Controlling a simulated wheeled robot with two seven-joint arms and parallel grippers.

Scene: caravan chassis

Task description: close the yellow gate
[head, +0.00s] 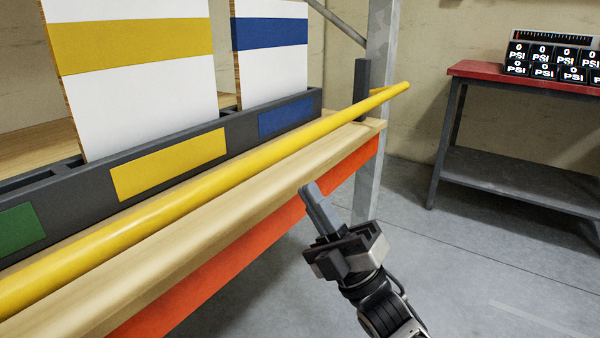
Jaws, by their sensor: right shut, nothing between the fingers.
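The yellow gate (236,161) is a long round bar. It runs along the front of the wooden shelf, from the lower left to its free tip at the upper right, beside a dark upright post (361,80). It lies in front of the dark rack; whether it touches the post or is latched I cannot tell. My right gripper (311,190) is shut and empty, in front of the shelf's orange beam, below the bar and apart from it. My left gripper is not in view.
The dark slotted rack (243,134) has green, yellow and blue labels and holds white boards with a yellow stripe (130,45) and a blue stripe (270,33). A red-topped bench (480,72) with PSI displays stands at right. The floor between is clear.

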